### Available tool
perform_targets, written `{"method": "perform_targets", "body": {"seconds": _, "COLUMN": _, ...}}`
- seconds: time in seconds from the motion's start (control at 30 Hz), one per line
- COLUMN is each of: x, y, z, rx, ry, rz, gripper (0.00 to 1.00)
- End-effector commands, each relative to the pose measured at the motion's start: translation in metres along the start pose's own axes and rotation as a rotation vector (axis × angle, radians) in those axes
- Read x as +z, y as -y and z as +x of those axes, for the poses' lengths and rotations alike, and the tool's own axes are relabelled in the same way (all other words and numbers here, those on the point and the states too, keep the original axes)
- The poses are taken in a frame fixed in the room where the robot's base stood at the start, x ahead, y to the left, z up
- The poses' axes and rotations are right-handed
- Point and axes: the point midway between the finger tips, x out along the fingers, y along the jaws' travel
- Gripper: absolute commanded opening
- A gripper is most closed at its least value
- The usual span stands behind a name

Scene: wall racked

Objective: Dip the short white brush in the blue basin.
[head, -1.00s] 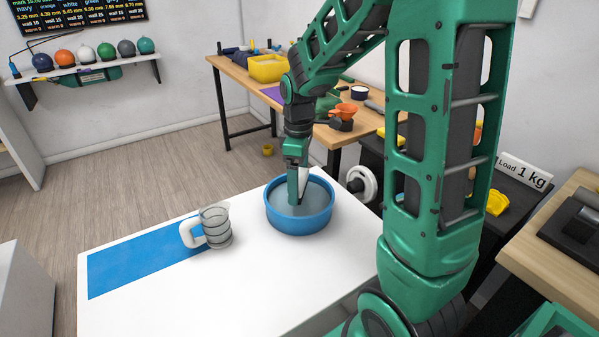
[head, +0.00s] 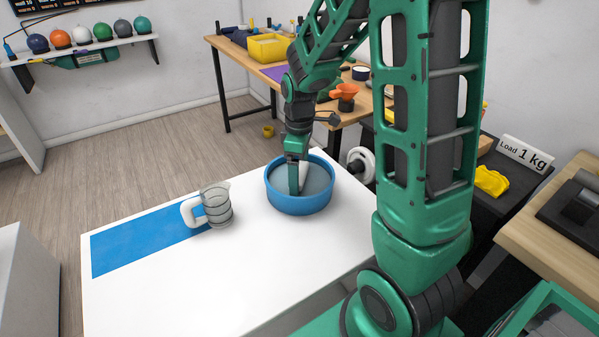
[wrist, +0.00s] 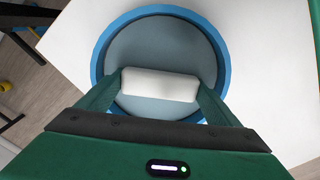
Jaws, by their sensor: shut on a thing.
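The blue basin (head: 300,203) stands on the white table and holds a grey-blue surface that looks like liquid. In the wrist view the basin's rim (wrist: 222,55) rings the area below my gripper. My gripper (head: 298,190) points down inside the basin's outline. It is shut on the short white brush (wrist: 160,84), a pale block lying across between the two fingers. In the head view the brush (head: 303,174) shows only partly beside the fingers. I cannot tell how deep its lower end sits.
A clear ribbed jug (head: 217,207) with a white handle stands left of the basin, at the end of a blue mat (head: 145,240). The table's (head: 200,290) front is clear. A wooden workbench (head: 228,52) with a yellow bin (head: 269,47) stands behind.

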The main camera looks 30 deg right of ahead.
Motion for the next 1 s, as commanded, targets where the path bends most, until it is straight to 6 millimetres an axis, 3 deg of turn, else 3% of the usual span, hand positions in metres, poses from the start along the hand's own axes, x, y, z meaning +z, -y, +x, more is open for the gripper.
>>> {"method": "perform_targets", "body": {"seconds": 1.0, "x": 0.001, "y": -0.001, "z": -0.054, "rx": 0.000, "ry": 0.000, "rz": 0.002, "gripper": 0.62}}
